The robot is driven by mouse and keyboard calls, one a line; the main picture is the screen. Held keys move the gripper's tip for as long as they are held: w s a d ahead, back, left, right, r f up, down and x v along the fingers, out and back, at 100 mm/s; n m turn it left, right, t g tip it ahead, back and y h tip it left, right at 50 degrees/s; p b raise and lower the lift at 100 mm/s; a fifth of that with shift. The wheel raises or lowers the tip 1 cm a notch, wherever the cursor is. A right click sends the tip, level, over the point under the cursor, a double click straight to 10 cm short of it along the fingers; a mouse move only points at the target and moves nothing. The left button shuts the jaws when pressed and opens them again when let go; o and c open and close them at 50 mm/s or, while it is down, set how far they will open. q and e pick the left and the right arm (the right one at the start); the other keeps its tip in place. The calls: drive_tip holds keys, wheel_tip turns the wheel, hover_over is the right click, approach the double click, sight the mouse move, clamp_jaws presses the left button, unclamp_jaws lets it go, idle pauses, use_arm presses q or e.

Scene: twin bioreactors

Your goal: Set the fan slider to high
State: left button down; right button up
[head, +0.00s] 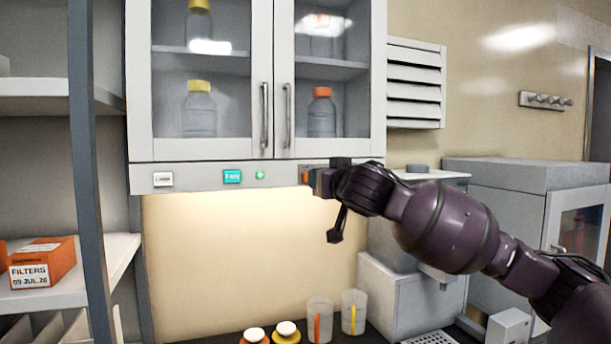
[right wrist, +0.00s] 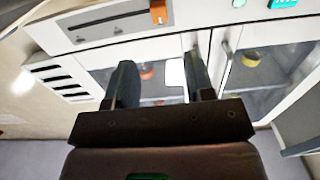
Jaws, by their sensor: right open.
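The fan slider has an orange knob (head: 306,176) on the strip below the cabinet doors. It also shows at the top of the right wrist view (right wrist: 158,12), at the right end of a dark slot there. In the head view this is the left end of the slider panel; my right gripper hides the rest of it. My right gripper (head: 323,182) is close to the panel, from the right. In the right wrist view its two fingers (right wrist: 161,80) are apart with nothing between them, and the knob lies beyond them. My left gripper is not in view.
A teal display (head: 232,177), a green light (head: 260,175) and a white switch (head: 163,179) share the strip. The glass cabinet doors (head: 211,75) above are closed. Beakers (head: 319,320) and capped bottles stand on the counter below. A shelf upright (head: 86,150) stands at left.

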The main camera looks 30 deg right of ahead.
drive_tip(key=p+x, duration=0.1)
drive_tip(key=x, duration=0.8)
drive_tip(key=shift+w, duration=0.4)
clamp_jaws()
